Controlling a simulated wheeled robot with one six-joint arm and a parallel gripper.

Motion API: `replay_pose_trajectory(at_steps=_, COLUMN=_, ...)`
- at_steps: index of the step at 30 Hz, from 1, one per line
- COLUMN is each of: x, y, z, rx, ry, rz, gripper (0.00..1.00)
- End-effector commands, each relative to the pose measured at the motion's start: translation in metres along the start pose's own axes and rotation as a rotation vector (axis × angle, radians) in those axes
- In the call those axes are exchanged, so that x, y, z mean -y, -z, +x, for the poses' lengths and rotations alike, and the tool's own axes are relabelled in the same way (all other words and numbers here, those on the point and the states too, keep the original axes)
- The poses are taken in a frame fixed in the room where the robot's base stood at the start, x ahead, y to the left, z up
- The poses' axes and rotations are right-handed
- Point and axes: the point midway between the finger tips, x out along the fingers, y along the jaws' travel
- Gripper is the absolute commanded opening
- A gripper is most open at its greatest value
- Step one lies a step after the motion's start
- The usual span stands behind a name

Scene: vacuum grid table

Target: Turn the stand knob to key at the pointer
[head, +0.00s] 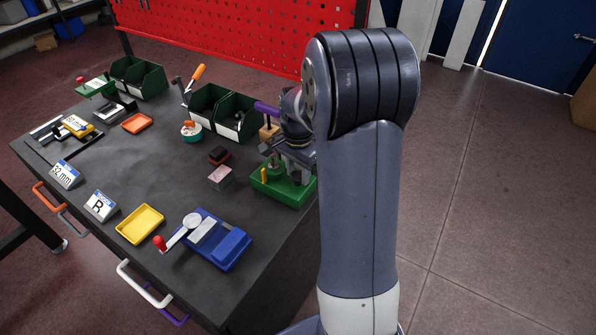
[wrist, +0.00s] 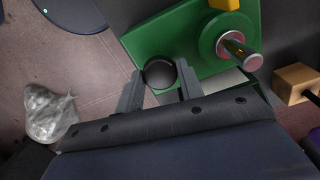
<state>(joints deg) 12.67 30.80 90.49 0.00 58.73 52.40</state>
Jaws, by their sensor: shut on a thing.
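The green stand (head: 285,190) sits at the table's right edge; its base also shows in the wrist view (wrist: 160,35). A dark round knob (wrist: 160,73) is at the stand's near edge, between the two fingers of my gripper (wrist: 160,78), which is shut on it. In the head view my gripper (head: 292,160) is over the stand and hides much of it. A round green boss (wrist: 222,40) carries a metal post with a pinkish end (wrist: 253,62) and a small gold mark. A yellow piece (wrist: 226,3), perhaps the pointer, stands beside the boss. The key's alignment is unclear.
A wooden block with a purple handle (head: 267,109) stands behind the stand. Green bins (head: 222,112), a pinkish block (head: 220,177), a blue crank device (head: 218,243) and a yellow tray (head: 140,223) are left of it. Open floor lies to the right.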

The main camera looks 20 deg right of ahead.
Motion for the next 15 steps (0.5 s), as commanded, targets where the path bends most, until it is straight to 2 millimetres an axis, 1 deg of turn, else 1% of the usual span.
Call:
replay_pose_trajectory(at_steps=6, x=0.0003, y=0.0002, z=-0.0002, rx=-0.001, ry=0.001, rz=0.205, gripper=0.13)
replay_pose_trajectory(at_steps=15, x=0.0003, y=0.0002, z=-0.0004, rx=-0.001, ry=0.002, rz=0.446, gripper=0.13)
